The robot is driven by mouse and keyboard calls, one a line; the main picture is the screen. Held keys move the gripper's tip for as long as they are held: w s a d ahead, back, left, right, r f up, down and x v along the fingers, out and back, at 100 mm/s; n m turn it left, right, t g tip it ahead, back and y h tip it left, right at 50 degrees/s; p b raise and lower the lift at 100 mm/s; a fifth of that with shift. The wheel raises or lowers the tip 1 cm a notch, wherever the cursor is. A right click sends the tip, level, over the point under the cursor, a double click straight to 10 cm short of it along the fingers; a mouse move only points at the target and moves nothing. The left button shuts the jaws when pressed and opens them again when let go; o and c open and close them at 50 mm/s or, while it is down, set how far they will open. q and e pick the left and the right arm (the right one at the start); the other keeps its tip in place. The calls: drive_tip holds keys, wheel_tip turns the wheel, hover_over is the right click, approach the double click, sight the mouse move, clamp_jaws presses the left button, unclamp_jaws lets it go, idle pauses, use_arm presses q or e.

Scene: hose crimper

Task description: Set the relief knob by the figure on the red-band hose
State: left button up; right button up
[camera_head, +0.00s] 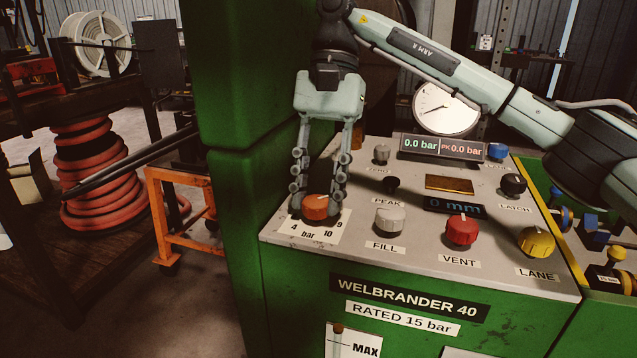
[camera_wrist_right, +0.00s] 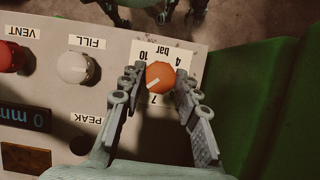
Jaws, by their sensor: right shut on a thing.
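The orange relief knob (camera_head: 316,208) sits on a white scale plate (camera_head: 318,232) at the panel's left front corner. In the right wrist view, the knob (camera_wrist_right: 160,76) lies between the fingertips (camera_wrist_right: 158,82). Its white pointer line slants to the lower left, on the side between 10 and 7; the exact figure is unclear. I cannot make out a red-band hose.
The panel has a white FILL knob (camera_head: 389,221), red VENT knob (camera_head: 462,230) and yellow LANE knob (camera_head: 536,242). The display (camera_head: 441,148) reads 0.0 bar and PK 0.0 bar. A dial gauge (camera_head: 446,107) stands behind. An orange cart (camera_head: 181,222) and coiled red hose (camera_head: 95,172) are at left.

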use_arm(q)
drive_tip(key=shift+s+f, duration=0.25)
drive_tip(key=shift+f, duration=0.05)
use_arm(e)
drive_tip(key=o, duration=1.2)
drive_tip(key=shift+c, duration=0.2)
use_arm(q)
drive_tip(key=shift+a, duration=0.1)
use_arm(e)
drive_tip(key=v, duration=1.2)
